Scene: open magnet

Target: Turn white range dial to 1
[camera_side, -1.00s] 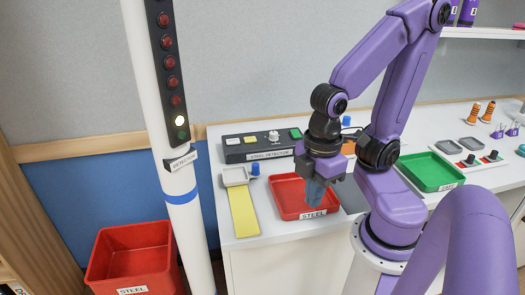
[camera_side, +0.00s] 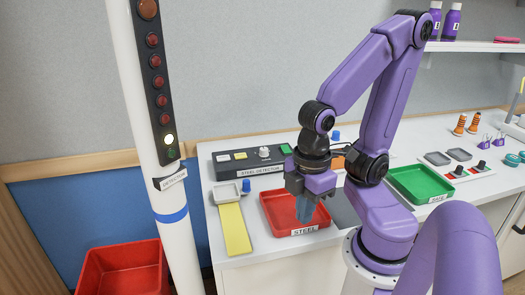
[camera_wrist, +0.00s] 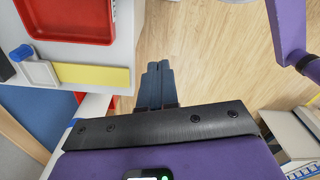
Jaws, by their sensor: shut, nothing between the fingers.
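The white range dial (camera_side: 264,152) stands on top of the black steel detector box (camera_side: 250,164) at the back left of the bench in the side view. My gripper (camera_side: 306,210) is above the red steel tray (camera_side: 282,222), fingers pointing down, shut and empty. It is in front of the detector box and to the right of the dial, well apart from both. In the wrist view my fingers (camera_wrist: 157,82) are together over the wooden floor. The dial does not show in the wrist view. The number it points to is too small to read.
A white pole (camera_side: 165,220) with a column of lamps stands left of the bench. A yellow strip (camera_side: 236,228) and a blue knob (camera_side: 246,185) lie left of the tray. A green tray (camera_side: 425,184) is at the right. A red bin (camera_side: 122,272) is on the floor.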

